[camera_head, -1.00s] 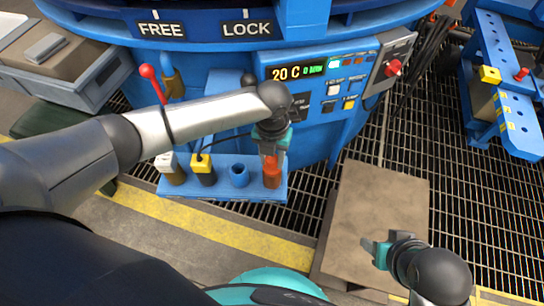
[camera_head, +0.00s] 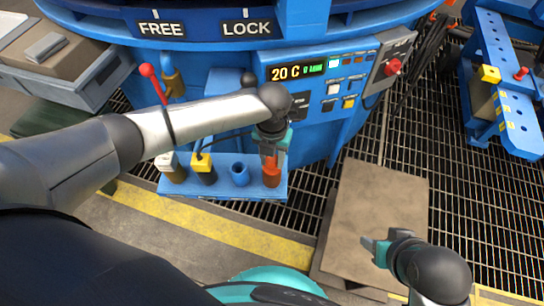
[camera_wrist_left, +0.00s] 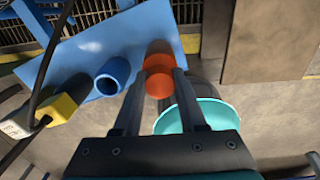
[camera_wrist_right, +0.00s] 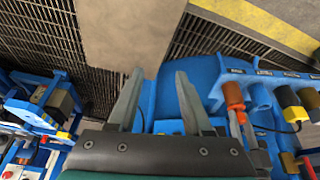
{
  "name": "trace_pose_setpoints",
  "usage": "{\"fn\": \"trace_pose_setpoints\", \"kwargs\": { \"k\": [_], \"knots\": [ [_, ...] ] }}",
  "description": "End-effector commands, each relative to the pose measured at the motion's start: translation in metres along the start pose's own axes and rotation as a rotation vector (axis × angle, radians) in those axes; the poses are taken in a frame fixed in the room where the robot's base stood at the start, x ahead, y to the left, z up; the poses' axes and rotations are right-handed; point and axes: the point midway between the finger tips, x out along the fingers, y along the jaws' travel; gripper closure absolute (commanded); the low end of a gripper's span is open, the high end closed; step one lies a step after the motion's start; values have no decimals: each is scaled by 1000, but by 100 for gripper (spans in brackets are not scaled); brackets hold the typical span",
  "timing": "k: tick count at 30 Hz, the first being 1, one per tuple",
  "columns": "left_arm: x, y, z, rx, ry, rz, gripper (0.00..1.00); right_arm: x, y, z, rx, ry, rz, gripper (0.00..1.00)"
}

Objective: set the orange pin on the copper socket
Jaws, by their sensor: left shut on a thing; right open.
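The orange pin (camera_head: 269,160) is held between the fingers of my left gripper (camera_head: 271,152), which is shut on it. It is over the copper socket (camera_head: 272,178), the rightmost in the row on the blue shelf (camera_head: 223,189). In the left wrist view the pin (camera_wrist_left: 159,86) is between the fingertips, in line with the socket (camera_wrist_left: 159,52). Pin and socket look very close or touching; I cannot tell whether the pin is seated. My right gripper (camera_head: 378,252) is open and empty, away from the shelf; the socket also shows in the right wrist view (camera_wrist_right: 232,95).
An empty blue socket (camera_head: 239,174) stands left of the copper one, then a yellow-topped plug (camera_head: 203,168) and a white-topped plug (camera_head: 173,167). A red-knobbed lever (camera_head: 148,71) rises behind them. The control panel (camera_head: 325,83) is close behind. A brown plate (camera_head: 376,220) lies on the right.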

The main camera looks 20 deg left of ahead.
Motion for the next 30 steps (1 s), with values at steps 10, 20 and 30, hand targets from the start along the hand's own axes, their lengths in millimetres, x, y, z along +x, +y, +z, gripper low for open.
{"fn": "trace_pose_setpoints", "kwargs": {
  "k": [10, 20, 30],
  "knots": [
    [6, 0, 0, 0, -1, 0, 54, 3, 0, 1, 0, 0, 0, 50],
    [6, 0, 0, 0, 1, 1, 47, 4, 0, 2, 0, -1, 0, 50],
    [4, 0, 0, 0, 1, 1, 47, 26, -1, 11, -1, -29, -2, 50]
  ]
}}
